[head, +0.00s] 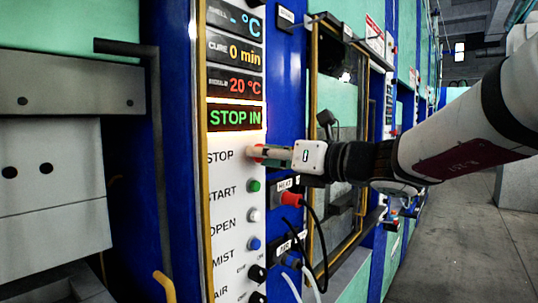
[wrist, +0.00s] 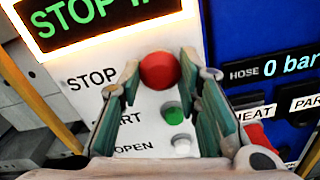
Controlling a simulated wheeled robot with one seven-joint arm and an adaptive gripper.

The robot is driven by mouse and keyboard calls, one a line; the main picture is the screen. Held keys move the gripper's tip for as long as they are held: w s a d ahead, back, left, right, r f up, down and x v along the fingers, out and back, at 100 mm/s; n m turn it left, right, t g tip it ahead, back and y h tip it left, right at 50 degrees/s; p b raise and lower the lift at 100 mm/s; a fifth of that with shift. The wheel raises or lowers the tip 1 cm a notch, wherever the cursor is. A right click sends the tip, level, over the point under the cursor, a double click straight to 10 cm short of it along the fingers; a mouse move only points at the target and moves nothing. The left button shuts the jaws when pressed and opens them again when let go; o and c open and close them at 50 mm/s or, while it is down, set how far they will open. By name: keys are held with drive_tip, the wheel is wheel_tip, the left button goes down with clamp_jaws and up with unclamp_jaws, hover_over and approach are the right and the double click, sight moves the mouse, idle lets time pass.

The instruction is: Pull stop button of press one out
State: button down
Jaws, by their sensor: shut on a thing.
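The red stop button (wrist: 160,70) sits on the white control panel (head: 222,185) beside the "STOP" label. In the wrist view it lies between the tips of my gripper (wrist: 160,76), one finger on each side. In the head view my gripper (head: 262,152) reaches in from the right and its fingertips meet the panel at the stop button, whose red edge (head: 256,149) barely shows past the fingers. My gripper is shut on the stop button. The display (head: 234,117) above reads "STOP IN" in green.
Below are the green start button (head: 254,186), a white button (head: 254,215) and a blue button (head: 254,244). A red connector (head: 291,198) with a black cable juts out at the right. A yellow-framed door (head: 314,90) stands behind my gripper. The aisle floor (head: 455,240) at right is clear.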

drive_tip(key=shift+p+v, duration=0.55)
drive_tip(key=shift+v, duration=0.25)
drive_tip(key=shift+f, duration=0.1)
drive_tip(key=c, duration=1.2)
unclamp_jaws()
drive_tip(key=shift+o, duration=0.2)
drive_tip(key=v, duration=1.2)
drive_tip(key=shift+s, duration=0.15)
